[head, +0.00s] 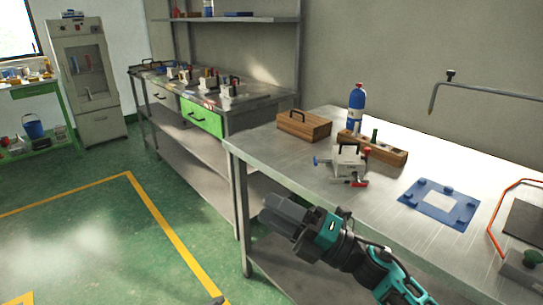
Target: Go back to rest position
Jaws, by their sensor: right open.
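My right gripper (277,212) comes in from the lower right on its teal and black arm. It is empty, in front of the near edge of the metal table (290,165), and its jaws are open. The fingers point left, away from the things on the tabletop. My left gripper does not show clearly; only a small grey tip shows at the bottom edge, and I cannot tell what it is.
On the table are a wooden box (304,126), a blue bottle (356,105), a wooden block (385,152), a metal clamp-like device (348,165) and a blue frame (422,204). A second bench (262,103) stands behind. Green floor (90,240) is clear at left.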

